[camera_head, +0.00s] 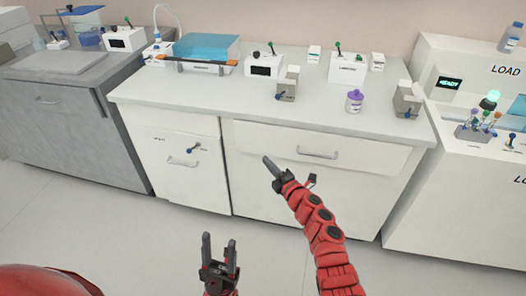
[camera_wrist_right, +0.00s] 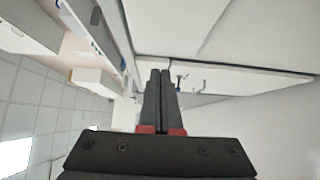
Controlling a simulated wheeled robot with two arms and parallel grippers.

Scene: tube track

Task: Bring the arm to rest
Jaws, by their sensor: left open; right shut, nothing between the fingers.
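My right arm (camera_head: 325,238) is red and reaches up from the bottom of the head view. My right gripper (camera_head: 270,165) is in front of the white cabinet, below the bench top, and is shut with nothing in it. In the right wrist view its two dark fingers (camera_wrist_right: 160,95) lie together. My left gripper (camera_head: 220,250) is at the bottom of the head view, pointing up, its fingers apart and empty. It is over the floor, clear of the cabinet.
The white bench (camera_head: 215,101) carries a blue-lidded box (camera_head: 207,47), a purple-capped jar (camera_head: 354,101) and several small devices. A grey cabinet (camera_head: 70,125) stands left. A white station marked LOAD (camera_head: 465,185) stands right, with a tube rack (camera_head: 476,134). The floor (camera_head: 150,240) in front is clear.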

